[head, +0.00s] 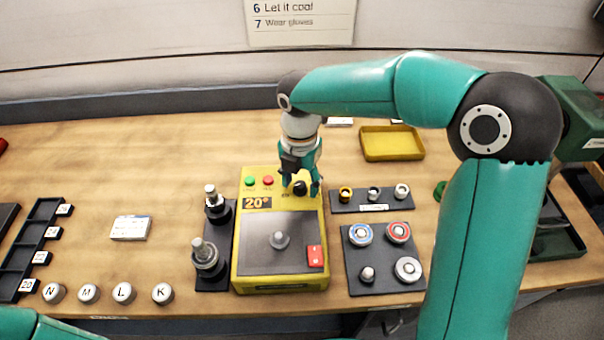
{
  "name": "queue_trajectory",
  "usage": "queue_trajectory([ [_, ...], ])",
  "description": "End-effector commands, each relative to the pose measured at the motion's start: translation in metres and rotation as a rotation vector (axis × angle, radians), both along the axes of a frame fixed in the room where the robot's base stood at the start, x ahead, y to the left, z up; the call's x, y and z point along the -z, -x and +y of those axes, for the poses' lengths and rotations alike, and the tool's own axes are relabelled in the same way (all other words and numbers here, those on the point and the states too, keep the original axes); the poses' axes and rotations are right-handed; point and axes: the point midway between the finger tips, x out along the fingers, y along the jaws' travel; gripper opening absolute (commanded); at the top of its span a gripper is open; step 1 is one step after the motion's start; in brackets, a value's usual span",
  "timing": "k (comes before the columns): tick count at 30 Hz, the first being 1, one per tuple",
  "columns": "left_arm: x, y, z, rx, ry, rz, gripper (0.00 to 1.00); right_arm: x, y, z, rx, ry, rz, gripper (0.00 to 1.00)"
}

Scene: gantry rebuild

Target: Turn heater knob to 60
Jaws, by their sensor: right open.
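The yellow heater (280,284) stands on the wooden table in the middle of the head view. Its display (257,203) reads 20°. The dark heater knob (300,188) is at the top right of its panel, beside a green button (250,180) and a red button (268,180). My right gripper (301,190) points down over the knob with its fingers apart, one on each side of it. I cannot tell whether the fingers touch the knob. My left gripper is out of view; only a bit of my left arm shows at the lower left.
A small metal part (279,239) sits on the heater's dark plate, near a red tag (315,256). Black holders with metal parts stand close at left (213,283) and right (357,283). A yellow tray (392,155) lies behind. Lettered cylinders (124,292) line the front left edge.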

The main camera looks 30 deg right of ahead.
Motion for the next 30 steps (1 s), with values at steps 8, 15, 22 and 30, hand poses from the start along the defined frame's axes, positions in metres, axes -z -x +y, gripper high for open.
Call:
queue_trajectory([
  [8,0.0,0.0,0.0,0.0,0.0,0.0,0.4,-0.033,-0.001,0.0,0.0,-0.002,-0.007,0.55],
  [15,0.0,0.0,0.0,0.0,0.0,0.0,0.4,-0.081,-0.001,0.0,0.0,-0.001,-0.005,0.55],
  [22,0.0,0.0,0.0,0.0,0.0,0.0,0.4,-0.111,0.0,0.0,-0.001,-0.001,0.0,0.55],
  [30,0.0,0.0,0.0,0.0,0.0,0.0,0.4,-0.118,0.001,0.0,-0.001,-0.001,0.002,0.55],
])
